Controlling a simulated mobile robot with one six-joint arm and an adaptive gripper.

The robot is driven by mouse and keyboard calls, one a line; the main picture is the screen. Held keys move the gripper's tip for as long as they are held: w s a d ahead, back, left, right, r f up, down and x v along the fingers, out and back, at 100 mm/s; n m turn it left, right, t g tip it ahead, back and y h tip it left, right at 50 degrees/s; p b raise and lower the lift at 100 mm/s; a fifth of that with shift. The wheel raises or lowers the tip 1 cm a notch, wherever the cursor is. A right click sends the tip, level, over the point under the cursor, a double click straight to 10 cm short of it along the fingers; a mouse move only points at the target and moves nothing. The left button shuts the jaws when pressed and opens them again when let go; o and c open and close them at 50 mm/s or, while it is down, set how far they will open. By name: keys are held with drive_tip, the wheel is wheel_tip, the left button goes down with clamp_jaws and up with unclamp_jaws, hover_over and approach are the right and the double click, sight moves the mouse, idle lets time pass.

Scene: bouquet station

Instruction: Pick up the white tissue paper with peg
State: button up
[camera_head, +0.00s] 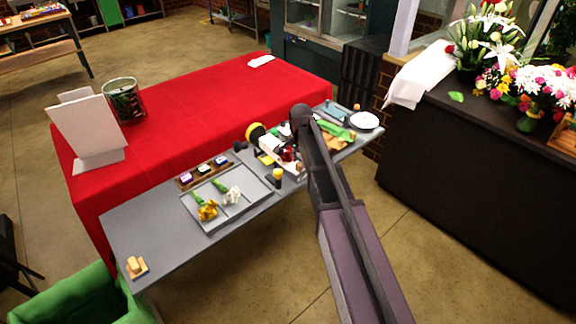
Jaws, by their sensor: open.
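A crumpled white tissue paper (232,195) lies in the right part of a shallow grey tray (212,226) on the grey table. A green piece (219,186), perhaps its peg, lies at its upper left; whether they touch is too small to tell. A yellow crumpled paper (208,211) with another green piece (197,198) lies to its left. My arm reaches in from the lower right over the table.
A holder with several small jars (204,168) stands behind the tray. A dark cup with yellow (278,175) stands to its right. More clutter and a white plate (364,120) fill the table's right end. A wooden block (135,265) sits front left; the surface between is clear.

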drive_tip(key=shift+f+b, duration=0.85)
drive_tip(key=shift+f, duration=0.25)
clamp_jaws()
